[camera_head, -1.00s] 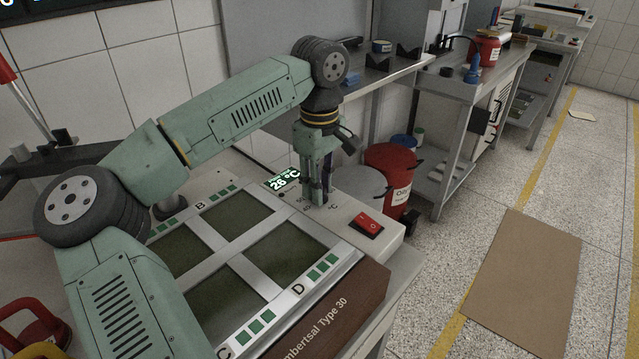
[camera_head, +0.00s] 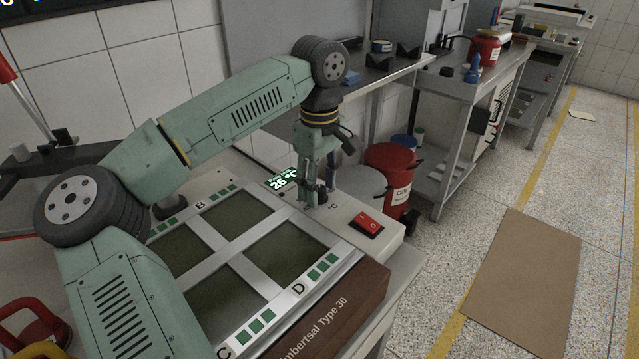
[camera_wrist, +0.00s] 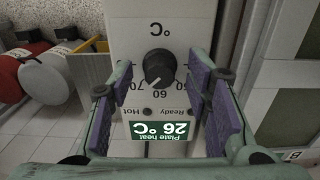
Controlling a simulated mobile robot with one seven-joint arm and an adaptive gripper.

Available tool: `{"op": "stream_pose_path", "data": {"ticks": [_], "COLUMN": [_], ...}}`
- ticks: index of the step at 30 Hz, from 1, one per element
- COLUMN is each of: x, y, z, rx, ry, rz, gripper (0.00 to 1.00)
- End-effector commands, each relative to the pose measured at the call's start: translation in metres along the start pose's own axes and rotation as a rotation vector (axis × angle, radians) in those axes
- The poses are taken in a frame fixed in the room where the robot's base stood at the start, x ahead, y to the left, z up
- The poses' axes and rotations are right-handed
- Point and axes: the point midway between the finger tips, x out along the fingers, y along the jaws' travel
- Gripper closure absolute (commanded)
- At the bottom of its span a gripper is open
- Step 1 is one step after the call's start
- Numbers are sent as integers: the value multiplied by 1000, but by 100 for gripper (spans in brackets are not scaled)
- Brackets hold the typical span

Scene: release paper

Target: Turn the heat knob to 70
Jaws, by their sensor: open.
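The heat knob (camera_wrist: 158,68) is a round black dial on a pale panel, seen upside down in the wrist view. Its scale shows 50, 60 and 70, and the white pointer seems to lie near 60 to 70. My gripper (camera_wrist: 162,88) is open, with a purple-padded finger on each side of the knob and visible gaps between. In the head view my gripper (camera_head: 317,198) stands over the panel and partly hides the knob and display.
The hot plate has dark square fields (camera_head: 285,252) in front of the panel. A red switch (camera_head: 366,224) sits to the right of my gripper. A red bin (camera_head: 388,170) stands behind the bench. A cardboard sheet (camera_head: 525,275) lies on the open floor at right.

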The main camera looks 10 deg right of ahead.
Motion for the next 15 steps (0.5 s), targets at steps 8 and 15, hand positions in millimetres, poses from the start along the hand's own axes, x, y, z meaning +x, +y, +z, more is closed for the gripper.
{"op": "stream_pose_path", "data": {"ticks": [8,15], "x": [-26,-78], "y": [1,1], "z": [0,0], "rx": [-1,-2], "ry": [3,3], "rz": [2,2], "gripper": [56,56]}}
